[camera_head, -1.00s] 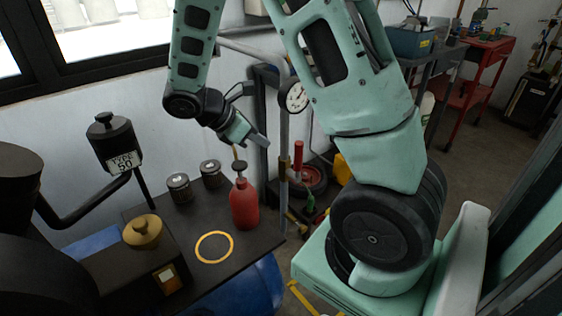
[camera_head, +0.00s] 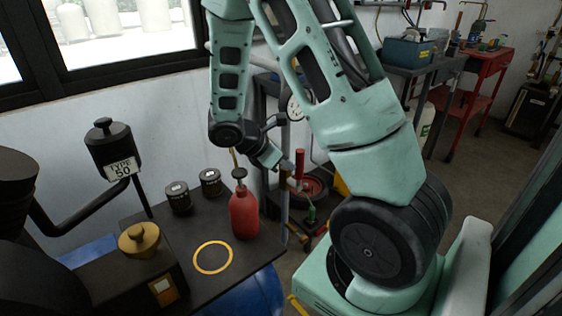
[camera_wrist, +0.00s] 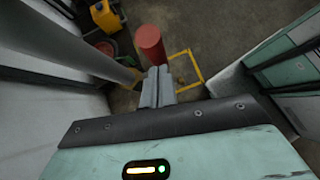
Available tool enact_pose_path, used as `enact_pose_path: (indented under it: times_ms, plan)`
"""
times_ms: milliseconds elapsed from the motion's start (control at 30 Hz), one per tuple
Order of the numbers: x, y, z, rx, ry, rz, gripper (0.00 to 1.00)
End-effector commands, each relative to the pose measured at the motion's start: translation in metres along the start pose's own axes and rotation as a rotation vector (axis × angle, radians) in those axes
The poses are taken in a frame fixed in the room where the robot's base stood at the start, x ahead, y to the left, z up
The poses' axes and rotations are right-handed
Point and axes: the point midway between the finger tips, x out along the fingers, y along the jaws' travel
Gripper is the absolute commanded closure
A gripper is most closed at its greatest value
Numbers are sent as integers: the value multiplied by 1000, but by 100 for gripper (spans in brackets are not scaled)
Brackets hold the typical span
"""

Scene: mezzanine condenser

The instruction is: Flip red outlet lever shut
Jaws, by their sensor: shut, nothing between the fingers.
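The red lever (camera_head: 299,163) stands upright in the head view, beside the grey pipe. In the wrist view its red grip (camera_wrist: 150,40) shows as a thick cylinder just beyond my fingertips. My gripper (camera_head: 284,167) is shut and empty, close to the left of the red lever in the head view. In the wrist view my closed fingers (camera_wrist: 157,80) point at the lower end of the red grip. I cannot tell whether they touch it. My arm hides part of the pipe and the gauge (camera_head: 295,107).
A green-handled lever (camera_head: 311,213) sits lower on the pipework. A red bottle (camera_head: 244,213) stands on the dark bench (camera_head: 190,240) to the left, with two dark jars and a yellow ring. A grey post (camera_wrist: 95,58) runs along the left in the wrist view.

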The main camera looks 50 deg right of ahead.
Motion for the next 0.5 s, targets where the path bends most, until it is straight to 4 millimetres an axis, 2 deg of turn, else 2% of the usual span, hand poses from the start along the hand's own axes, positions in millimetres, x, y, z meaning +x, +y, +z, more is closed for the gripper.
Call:
enact_pose_path:
  times_ms: [267, 400, 500]
  plan:
    - [0, 0, 1, 1, 0, -1, 100]
    - [2, 2, 13, 1, -2, -2, 100]
    - [6, 3, 14, 0, 0, 0, 100]
